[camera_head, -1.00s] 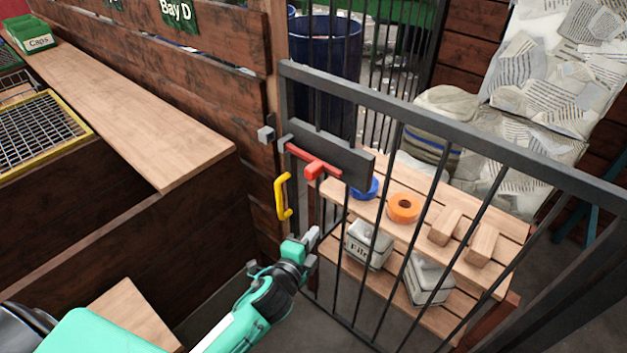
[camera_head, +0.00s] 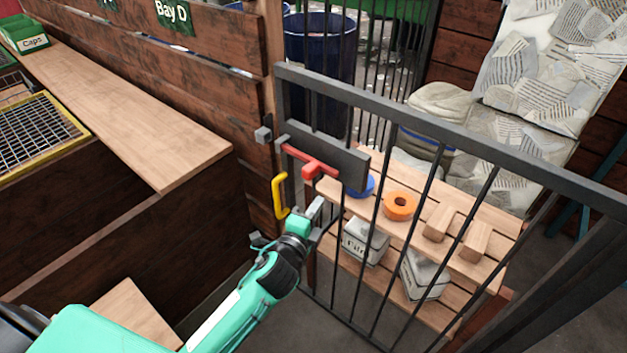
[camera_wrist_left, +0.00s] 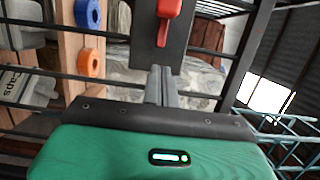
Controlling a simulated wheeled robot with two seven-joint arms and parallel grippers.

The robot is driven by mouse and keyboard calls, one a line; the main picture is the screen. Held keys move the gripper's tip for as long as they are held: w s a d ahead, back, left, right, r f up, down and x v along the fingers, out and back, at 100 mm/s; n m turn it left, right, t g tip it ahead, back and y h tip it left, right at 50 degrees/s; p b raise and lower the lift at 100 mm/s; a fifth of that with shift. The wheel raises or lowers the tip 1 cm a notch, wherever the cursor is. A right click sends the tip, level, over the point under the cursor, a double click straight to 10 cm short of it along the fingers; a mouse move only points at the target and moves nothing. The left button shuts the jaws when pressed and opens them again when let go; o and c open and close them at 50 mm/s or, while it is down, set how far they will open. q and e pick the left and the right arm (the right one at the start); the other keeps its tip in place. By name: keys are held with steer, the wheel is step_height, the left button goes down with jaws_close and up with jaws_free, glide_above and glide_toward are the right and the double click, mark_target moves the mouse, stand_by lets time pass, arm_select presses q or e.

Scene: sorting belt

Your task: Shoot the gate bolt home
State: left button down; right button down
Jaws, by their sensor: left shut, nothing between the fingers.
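The gate bolt (camera_head: 311,164) is a red bar with a T-shaped knob, mounted on a dark plate (camera_head: 345,165) on the barred gate. Its left end lies near the gate's left edge. A grey keeper block (camera_head: 263,134) sits on the wooden post to the left, with a gap between it and the gate. My left gripper (camera_head: 316,207) is shut and empty, just below the red knob and apart from it. In the left wrist view the shut fingers (camera_wrist_left: 161,86) point at the plate, below the red knob (camera_wrist_left: 167,25). My right gripper is not in view.
Behind the bars, a slatted shelf holds an orange roll (camera_head: 400,206), a blue roll and wooden blocks. A wooden counter (camera_head: 130,110) stands at left.

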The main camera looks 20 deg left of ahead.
mark_target(304, 159)
arm_select(q)
steer(key=w, duration=0.2)
steer(key=w+p, duration=0.1)
steer(key=w, duration=0.1)
steer(key=w+p, duration=0.1)
steer(key=w, duration=0.1)
steer(key=shift+w+d+r, duration=0.2)
steer(key=shift+w+d, duration=0.05)
steer(key=shift+w+a+p, duration=0.2)
steer(key=shift+a+p, duration=0.1)
steer(key=shift+a, duration=0.35)
steer(key=shift+w+a+p, duration=0.15)
steer(key=shift+a+p, duration=0.1)
steer(key=shift+a, duration=0.35)
steer(key=shift+w+a+f, duration=0.1)
steer(key=shift+a+f, duration=0.05)
steer(key=shift+a, duration=0.4)
steer(key=a, duration=0.2)
steer(key=w+a, duration=0.1)
steer(key=a, duration=0.1)
steer(key=w+a, duration=0.1)
steer(key=a, duration=0.1)
steer(key=shift+w+a, duration=0.15)
